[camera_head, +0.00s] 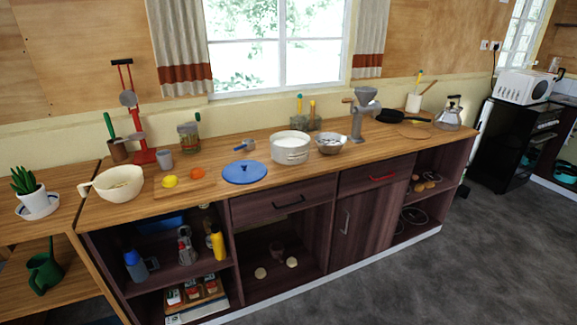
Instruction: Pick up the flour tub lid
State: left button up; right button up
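A round blue lid (244,172) with a small knob lies flat on the wooden counter, left of the counter's middle. It looks like the flour tub lid. A white round tub (290,148) stands just right of and behind it, with its top uncovered. The lid and tub appear a little apart. Neither of my grippers is in view.
A cutting board (184,190) with a lemon and an orange item lies left of the lid. A blue-handled scoop (245,145) lies behind it, a metal bowl (330,143) right of the tub. The counter's front edge near the lid is clear.

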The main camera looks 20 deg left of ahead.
aim_at(244, 171)
jog(key=z, duration=0.5)
jog(key=i, duration=1.55)
jog(key=u, duration=0.55)
